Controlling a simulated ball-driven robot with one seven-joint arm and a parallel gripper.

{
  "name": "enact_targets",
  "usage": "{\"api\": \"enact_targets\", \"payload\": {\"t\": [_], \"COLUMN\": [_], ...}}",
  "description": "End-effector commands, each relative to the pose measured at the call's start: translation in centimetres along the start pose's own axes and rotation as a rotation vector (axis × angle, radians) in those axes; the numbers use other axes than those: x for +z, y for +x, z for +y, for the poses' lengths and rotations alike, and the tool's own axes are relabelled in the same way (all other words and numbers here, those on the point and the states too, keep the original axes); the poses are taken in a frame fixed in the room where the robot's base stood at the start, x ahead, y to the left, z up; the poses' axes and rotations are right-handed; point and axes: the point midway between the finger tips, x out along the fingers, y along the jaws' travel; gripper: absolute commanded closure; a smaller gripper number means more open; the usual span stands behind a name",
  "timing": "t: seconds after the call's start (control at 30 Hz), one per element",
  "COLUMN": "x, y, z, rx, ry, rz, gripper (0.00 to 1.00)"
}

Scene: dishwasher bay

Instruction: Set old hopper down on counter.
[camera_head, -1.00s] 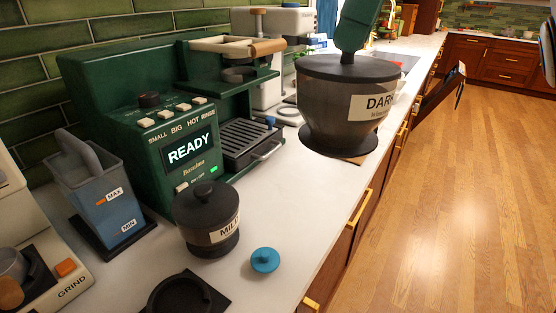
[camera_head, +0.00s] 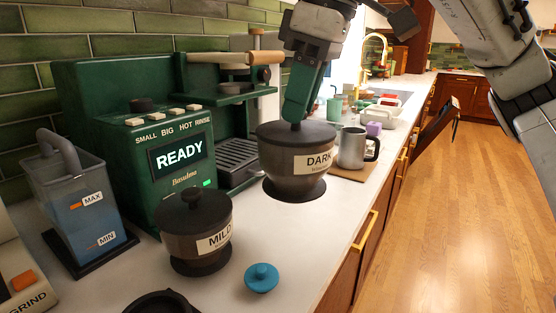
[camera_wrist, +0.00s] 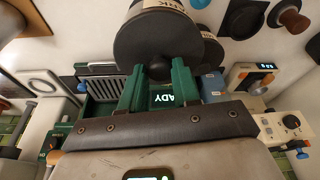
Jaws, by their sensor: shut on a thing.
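The dark grey lidded hopper labelled DARK (camera_head: 292,162) is upright at the counter's middle, in front of the green coffee machine. My gripper (camera_head: 296,118) comes from above, its green fingers shut on the lid's knob. In the wrist view the hopper (camera_wrist: 150,45) fills the top middle, beyond the fingertips (camera_wrist: 160,72). A dark round base shows under the hopper; I cannot tell whether it touches the white counter (camera_head: 330,215). A similar hopper labelled MILD (camera_head: 196,235) stands on the counter, nearer and to the left.
A blue knobbed lid (camera_head: 262,278) lies near the front edge. A metal mug (camera_head: 352,148) stands close behind the DARK hopper, to its right. The green machine (camera_head: 130,150) and a blue water tank (camera_head: 80,205) line the wall. Counter between the DARK hopper and blue lid is clear.

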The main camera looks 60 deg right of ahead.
Motion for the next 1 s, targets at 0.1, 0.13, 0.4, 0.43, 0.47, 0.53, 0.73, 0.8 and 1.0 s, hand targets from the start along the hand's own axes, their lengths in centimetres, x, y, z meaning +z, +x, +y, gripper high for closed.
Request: {"api": "enact_targets", "payload": {"t": [0.1,0.13,0.4,0.43,0.47,0.53,0.73,0.8,1.0], "x": [-1.4,-1.7,-2.7,-2.8,-2.9,-3.0,-3.2,-3.0,-2.5], "y": [1.6,2.0,6.3,6.6,6.8,7.1,8.3,9.3,11.3], "z": [1.7,2.1,4.3,4.5,4.6,4.8,5.4,5.5,5.4], "rx": [-0.002,-0.001,0.0,0.001,0.001,0.001,0.0,0.003,0.002], "ry": [0.004,0.002,0.001,0.001,0.001,0.001,0.002,0.001,0.0], "rz": [0.001,0.0,0.001,0.001,0.001,0.003,0.001,0.001,0.002], "gripper": [1.0,1.0,1.0,1.0,1.0,1.0,1.0,1.0,1.0]}}
